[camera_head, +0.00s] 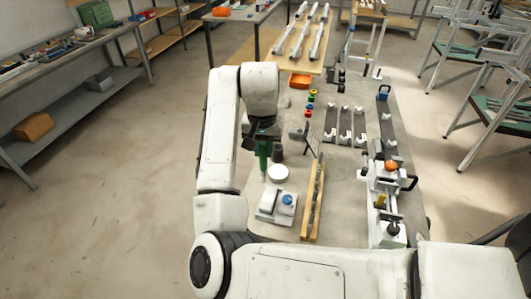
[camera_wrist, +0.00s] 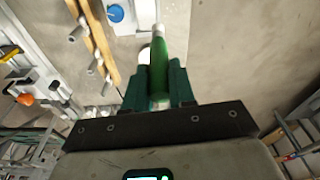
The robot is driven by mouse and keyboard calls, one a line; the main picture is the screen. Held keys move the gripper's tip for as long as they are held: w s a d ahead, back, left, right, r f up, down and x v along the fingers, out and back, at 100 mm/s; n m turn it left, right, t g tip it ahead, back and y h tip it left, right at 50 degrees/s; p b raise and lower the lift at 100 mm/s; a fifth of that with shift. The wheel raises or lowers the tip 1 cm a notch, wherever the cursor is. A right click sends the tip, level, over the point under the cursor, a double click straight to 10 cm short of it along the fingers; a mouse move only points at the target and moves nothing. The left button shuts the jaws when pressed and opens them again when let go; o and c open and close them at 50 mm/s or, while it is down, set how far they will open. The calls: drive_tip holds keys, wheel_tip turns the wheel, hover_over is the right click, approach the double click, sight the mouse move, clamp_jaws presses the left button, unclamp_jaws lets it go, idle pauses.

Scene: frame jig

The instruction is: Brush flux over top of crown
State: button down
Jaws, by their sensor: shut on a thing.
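My gripper (camera_head: 263,137) is shut on a green-handled brush with a pale tip (camera_head: 263,155). The brush points down over the left part of the bench. In the wrist view the green brush (camera_wrist: 161,48) stands between the dark green fingers (camera_wrist: 158,84), its pale end away from me. A white round pot or lid (camera_head: 278,173) is just right of the brush tip. Whether they touch is unclear. A white block with a blue knob (camera_head: 287,200) sits nearer me. I cannot pick out the crown with certainty; a metal fixture with an orange knob (camera_head: 391,166) stands at the right.
A wooden rack with grey tubes (camera_head: 314,200) lies between the white block and the fixture. Dark bars with white clamps (camera_head: 345,124) lie farther back. Small coloured rings (camera_head: 310,103) and an orange bin (camera_head: 300,80) are beyond. Floor left of the bench is clear.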

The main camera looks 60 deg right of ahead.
sight(263, 143)
drive_tip(key=shift+r, duration=1.6)
